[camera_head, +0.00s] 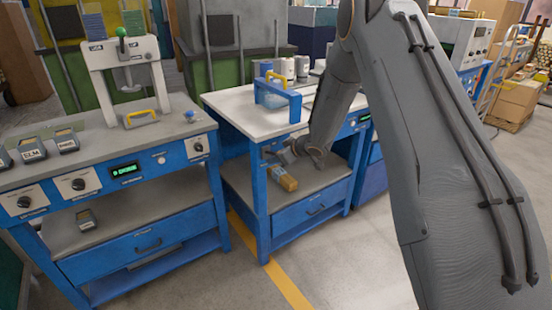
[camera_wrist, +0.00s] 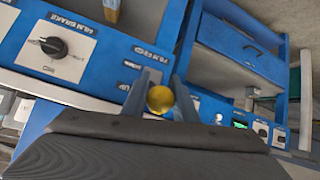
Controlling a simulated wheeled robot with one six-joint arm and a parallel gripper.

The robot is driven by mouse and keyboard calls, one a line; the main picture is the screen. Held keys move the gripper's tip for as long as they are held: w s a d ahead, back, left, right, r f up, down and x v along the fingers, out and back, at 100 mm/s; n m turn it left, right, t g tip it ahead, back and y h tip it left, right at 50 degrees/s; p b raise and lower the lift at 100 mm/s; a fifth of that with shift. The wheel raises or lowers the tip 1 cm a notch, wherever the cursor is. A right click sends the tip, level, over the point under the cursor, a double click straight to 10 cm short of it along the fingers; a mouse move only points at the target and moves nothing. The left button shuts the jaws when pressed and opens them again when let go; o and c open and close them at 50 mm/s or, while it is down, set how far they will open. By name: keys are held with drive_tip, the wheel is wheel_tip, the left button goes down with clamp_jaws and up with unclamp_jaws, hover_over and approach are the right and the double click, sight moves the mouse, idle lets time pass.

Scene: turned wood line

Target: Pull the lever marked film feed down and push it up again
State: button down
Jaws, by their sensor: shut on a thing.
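The lever's round brass-yellow knob (camera_wrist: 159,99) sits between the two fingers of my gripper (camera_wrist: 160,88) in the wrist view, at the blue front panel (camera_wrist: 110,62). My gripper is shut on this knob. A partly readable label, seeming to end in "FEED", is on the panel beside it. The lever's shaft and slot are hidden, so I cannot tell how far it is tilted. In the head view my gripper (camera_head: 284,152) is at the front of the middle blue bench (camera_head: 235,100); the knob is not distinguishable there.
A black rotary knob (camera_wrist: 54,47) on a white plate is beside the lever. A brown-yellow box (camera_head: 283,178) is below my gripper on the lower shelf. A blue frame with a yellow handle (camera_head: 277,95) stands on the bench top. A left bench (camera_head: 100,145) carries a white press (camera_head: 125,75).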

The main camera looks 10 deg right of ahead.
drive_tip(key=shift+w+r, duration=0.1)
drive_tip(key=shift+r, duration=0.1)
idle(0.6)
drive_tip(key=c, duration=1.4)
unclamp_jaws()
drive_tip(key=shift+c, duration=0.2)
drive_tip(key=v, duration=0.7)
drive_tip(key=shift+s+r, duration=0.2)
drive_tip(key=shift+s, duration=0.15)
drive_tip(key=shift+d, duration=0.1)
